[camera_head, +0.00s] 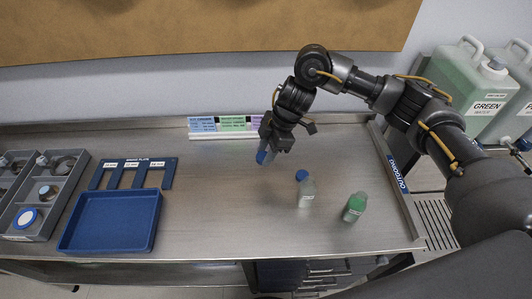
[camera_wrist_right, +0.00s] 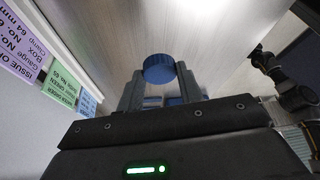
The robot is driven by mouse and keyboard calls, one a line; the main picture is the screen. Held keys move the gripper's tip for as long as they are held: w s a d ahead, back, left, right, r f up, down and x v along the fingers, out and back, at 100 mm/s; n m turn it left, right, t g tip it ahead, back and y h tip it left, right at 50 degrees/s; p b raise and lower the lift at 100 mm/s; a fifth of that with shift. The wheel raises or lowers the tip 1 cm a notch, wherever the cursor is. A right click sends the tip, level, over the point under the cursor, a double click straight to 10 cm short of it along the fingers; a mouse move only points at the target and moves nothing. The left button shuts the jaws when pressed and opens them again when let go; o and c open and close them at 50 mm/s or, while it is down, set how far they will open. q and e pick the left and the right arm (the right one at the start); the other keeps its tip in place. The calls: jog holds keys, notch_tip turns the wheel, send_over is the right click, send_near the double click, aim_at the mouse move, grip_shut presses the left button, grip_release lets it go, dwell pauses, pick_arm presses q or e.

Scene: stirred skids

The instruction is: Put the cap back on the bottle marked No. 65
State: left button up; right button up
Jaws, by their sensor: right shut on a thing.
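My right gripper (camera_head: 266,149) is shut on a blue cap (camera_head: 262,157), held above the middle of the bench. In the wrist view the ribbed blue cap (camera_wrist_right: 159,68) sits between the fingertips (camera_wrist_right: 160,82). A pale, clear bottle (camera_head: 307,195) with a white label stands to the right of the gripper and nearer the front. A second blue cap-like piece (camera_head: 302,175) shows at its upper end; I cannot tell if it is on the bottle or behind it. A green bottle (camera_head: 354,208) stands further right. The bottle label numbers are too small to read.
A blue tray (camera_head: 110,246), a dark blue slotted plate (camera_head: 133,162) and grey bins (camera_head: 42,226) occupy the left. Coloured cards (camera_head: 232,124) stand along the back. Large jugs (camera_head: 478,85) stand beyond the right edge.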

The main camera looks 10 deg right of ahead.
jog(key=s+d+r+m+t, duration=0.1)
jog(key=s+d+r+m, duration=0.1)
jog(key=s+d+m, duration=0.2)
jog(key=s+d+r+m+t, duration=0.2)
jog(key=s+d+r+m, duration=0.1)
jog(key=d, duration=0.3)
jog(key=shift+s+d+r+m+h+b, duration=0.3)
jog(key=shift+s+m+b, duration=0.1)
